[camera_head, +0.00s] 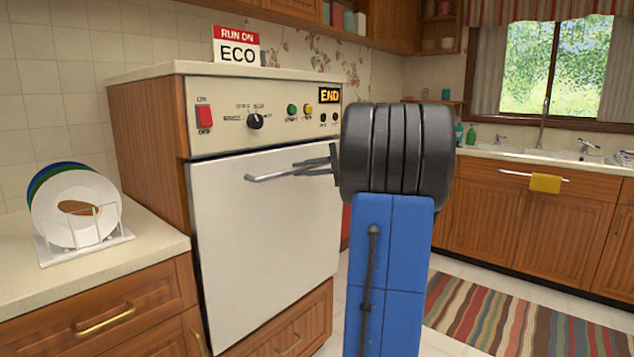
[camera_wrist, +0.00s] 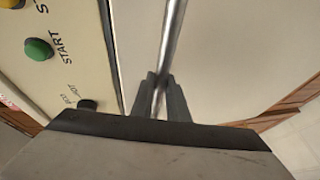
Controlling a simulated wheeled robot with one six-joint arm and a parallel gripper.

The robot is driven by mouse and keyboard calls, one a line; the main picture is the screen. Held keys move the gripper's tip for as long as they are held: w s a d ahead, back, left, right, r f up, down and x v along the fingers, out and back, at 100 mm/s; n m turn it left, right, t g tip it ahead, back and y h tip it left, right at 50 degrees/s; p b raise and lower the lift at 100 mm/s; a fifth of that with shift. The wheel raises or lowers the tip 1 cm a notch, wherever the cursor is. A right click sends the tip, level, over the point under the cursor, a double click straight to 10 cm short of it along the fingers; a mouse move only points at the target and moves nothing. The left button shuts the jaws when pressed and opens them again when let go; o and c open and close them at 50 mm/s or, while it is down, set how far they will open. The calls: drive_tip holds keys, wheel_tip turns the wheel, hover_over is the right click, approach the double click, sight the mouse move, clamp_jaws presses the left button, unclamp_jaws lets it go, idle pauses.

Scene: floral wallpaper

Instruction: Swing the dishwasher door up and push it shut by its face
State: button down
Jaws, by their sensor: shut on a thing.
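The dishwasher door (camera_head: 265,240) is a pale flat panel standing upright below the control panel (camera_head: 262,112). It looks flush or nearly flush with the front; I cannot tell if it is fully shut. The metal bar handle (camera_head: 275,174) runs across its upper part. My gripper (camera_head: 328,163) is at the handle's right end, and the wrist hides the door's upper right corner. In the wrist view my gripper (camera_wrist: 160,88) has both fingers closed around the handle bar (camera_wrist: 172,35), with the pale door face (camera_wrist: 235,60) behind it.
A dish rack (camera_head: 85,245) with plates stands on the left counter (camera_head: 25,285). A drawer (camera_head: 290,335) lies below the door. A striped rug (camera_head: 510,325) covers the floor at right, before the sink cabinets (camera_head: 560,225). An ECO sign (camera_head: 237,48) stands on top.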

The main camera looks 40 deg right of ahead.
drive_tip(key=shift+w+a+r, duration=0.1)
drive_tip(key=shift+w+r, duration=0.05)
drive_tip(key=shift+w, duration=0.5)
drive_tip(key=shift+w+r, duration=0.1)
drive_tip(key=shift+w, duration=0.5)
drive_tip(key=shift+w+r, duration=0.2)
drive_tip(key=shift+w, duration=0.3)
drive_tip(key=c, duration=1.7)
unclamp_jaws()
drive_tip(key=shift+r, duration=0.1)
drive_tip(key=shift+c, duration=0.2)
drive_tip(key=v, duration=1.1)
drive_tip(key=f+v, duration=0.1)
drive_tip(key=v, duration=0.5)
drive_tip(key=shift+s+r, duration=0.1)
drive_tip(key=shift+s, duration=0.15)
drive_tip(key=shift+d, duration=0.25)
